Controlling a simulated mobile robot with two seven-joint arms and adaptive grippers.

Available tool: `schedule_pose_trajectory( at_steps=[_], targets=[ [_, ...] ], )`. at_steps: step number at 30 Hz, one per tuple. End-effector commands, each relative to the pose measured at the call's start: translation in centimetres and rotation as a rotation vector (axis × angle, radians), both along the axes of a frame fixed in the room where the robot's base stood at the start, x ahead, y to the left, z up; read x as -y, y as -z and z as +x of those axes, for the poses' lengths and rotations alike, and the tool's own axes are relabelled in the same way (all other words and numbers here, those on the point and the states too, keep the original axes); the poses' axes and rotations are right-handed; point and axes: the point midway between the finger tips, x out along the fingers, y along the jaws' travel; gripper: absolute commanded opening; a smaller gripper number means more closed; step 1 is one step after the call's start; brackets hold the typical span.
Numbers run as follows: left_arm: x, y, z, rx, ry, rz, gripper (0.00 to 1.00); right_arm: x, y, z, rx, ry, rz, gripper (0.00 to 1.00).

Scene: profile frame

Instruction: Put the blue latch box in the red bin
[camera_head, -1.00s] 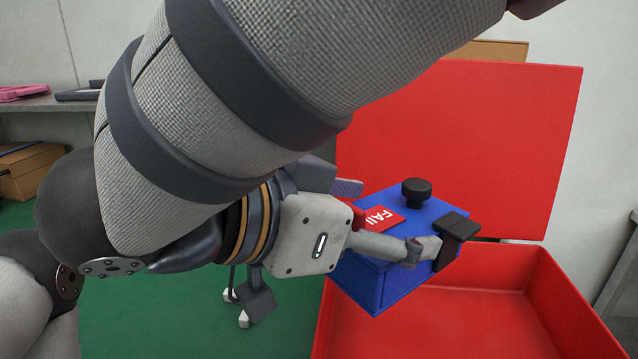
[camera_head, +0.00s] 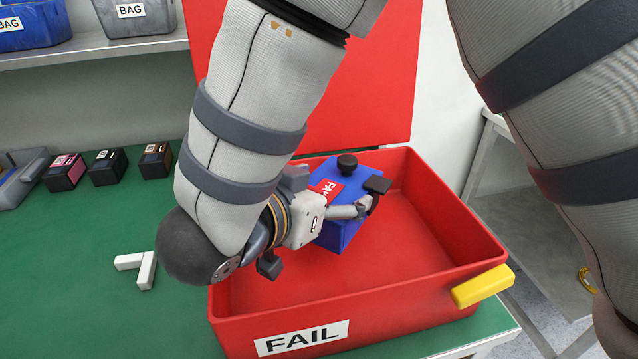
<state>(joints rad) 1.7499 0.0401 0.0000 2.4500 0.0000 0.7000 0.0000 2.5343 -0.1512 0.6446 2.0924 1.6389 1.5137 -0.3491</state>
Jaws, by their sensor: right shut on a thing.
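The blue latch box (camera_head: 349,232) has a black knob, a black latch and a red FAIL tag on top. My right gripper (camera_head: 352,207) is shut on it at its top. The box is held tilted, inside the outline of the open red bin (camera_head: 240,313) in the picture. I cannot tell whether it touches the bin floor. The bin has a FAIL label on its front and its red lid stands up behind. My right arm hides the bin's left part. My left gripper is not in view.
The bin stands on a green table top with a yellow handle (camera_head: 482,287) at its right. A white L-shaped piece (camera_head: 146,268) and several small dark boxes (camera_head: 108,167) lie to the left. BAG-labelled trays (camera_head: 137,17) stand on a shelf.

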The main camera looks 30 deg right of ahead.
Motion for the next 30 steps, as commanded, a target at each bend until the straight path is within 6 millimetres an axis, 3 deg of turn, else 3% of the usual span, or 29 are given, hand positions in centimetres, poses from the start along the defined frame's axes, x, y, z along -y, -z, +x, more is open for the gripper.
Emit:
schedule_pose_trajectory(
  at_steps=[22, 23, 25, 30],
  targets=[
    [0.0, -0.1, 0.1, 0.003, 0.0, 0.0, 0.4, 0.0, 0.9, 0.1, 0.007, 0.001, -0.003, 0.23],
    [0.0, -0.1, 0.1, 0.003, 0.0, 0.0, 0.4, 0.0, 1.0, 0.0, 0.005, 0.001, 0.0, 0.86],
    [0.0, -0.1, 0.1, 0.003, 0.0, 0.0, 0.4, 0.0, 1.0, 0.0, 0.004, 0.0, 0.0, 0.99],
    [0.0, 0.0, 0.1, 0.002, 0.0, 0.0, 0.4, 0.0, 1.0, 0.0, 0.004, 0.0, 0.0, 0.99]
  ],
)
